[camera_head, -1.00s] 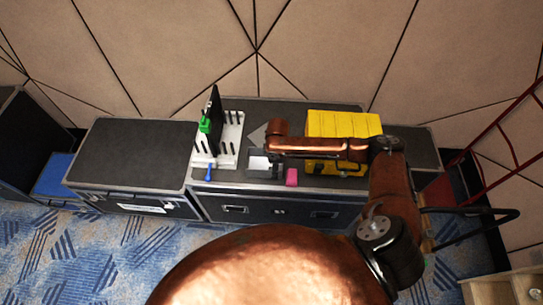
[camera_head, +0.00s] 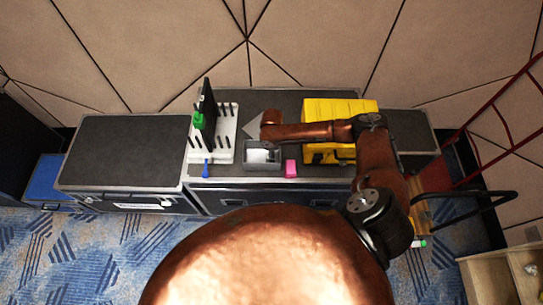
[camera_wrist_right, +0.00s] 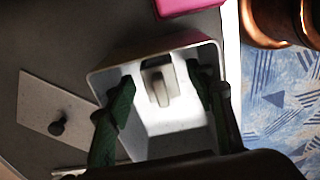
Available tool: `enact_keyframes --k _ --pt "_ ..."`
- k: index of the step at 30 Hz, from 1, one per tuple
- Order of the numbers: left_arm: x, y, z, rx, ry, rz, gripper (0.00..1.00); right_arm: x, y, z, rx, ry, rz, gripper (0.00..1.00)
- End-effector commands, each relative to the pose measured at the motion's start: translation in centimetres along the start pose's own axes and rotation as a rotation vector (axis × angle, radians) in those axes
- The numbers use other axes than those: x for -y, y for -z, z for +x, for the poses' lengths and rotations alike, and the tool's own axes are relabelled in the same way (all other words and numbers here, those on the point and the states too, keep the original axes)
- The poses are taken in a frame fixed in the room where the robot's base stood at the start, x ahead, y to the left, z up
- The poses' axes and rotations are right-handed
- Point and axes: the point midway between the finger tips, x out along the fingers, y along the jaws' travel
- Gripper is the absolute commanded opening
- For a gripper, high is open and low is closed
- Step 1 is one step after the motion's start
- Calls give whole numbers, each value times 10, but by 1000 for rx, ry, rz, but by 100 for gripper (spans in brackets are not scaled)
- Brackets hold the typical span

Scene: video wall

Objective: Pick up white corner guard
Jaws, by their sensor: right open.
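A small pale grey-white bracket-like piece (camera_wrist_right: 158,84), which looks like the white corner guard, lies inside a grey open bin (camera_wrist_right: 108,78) in the right wrist view. My right gripper (camera_wrist_right: 160,74) is open, its two dark green fingers over the bin on either side of the piece. I cannot tell how far above the piece they are. In the head view, the grey bin (camera_head: 248,161) stands near the front of the black case, under my right arm. The piece cannot be told apart there. My left gripper is not in view.
A pink block (camera_head: 290,168) sits right of the bin and a yellow case (camera_head: 340,108) behind it. A white peg rack (camera_head: 226,138) with a black panel and green clip stands left. The left black case top (camera_head: 125,150) is clear.

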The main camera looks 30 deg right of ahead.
Motion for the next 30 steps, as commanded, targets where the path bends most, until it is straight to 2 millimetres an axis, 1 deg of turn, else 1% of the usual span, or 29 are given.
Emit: enact_keyframes --k 1,3,5,8,18,24,25,30 --pt "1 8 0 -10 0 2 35 0 0 2 0 -1 0 49" --pt "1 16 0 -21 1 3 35 0 1 3 -1 -1 -1 49" --pt "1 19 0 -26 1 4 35 0 1 3 -1 -1 -2 49" --pt "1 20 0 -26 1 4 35 0 2 3 -1 0 -3 49" --pt "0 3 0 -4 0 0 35 0 2 3 0 0 -3 25" --pt "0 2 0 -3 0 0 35 0 2 3 0 0 -3 11" --pt "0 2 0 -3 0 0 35 0 2 3 0 0 -3 10" --pt "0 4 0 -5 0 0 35 0 2 2 0 0 -3 10"
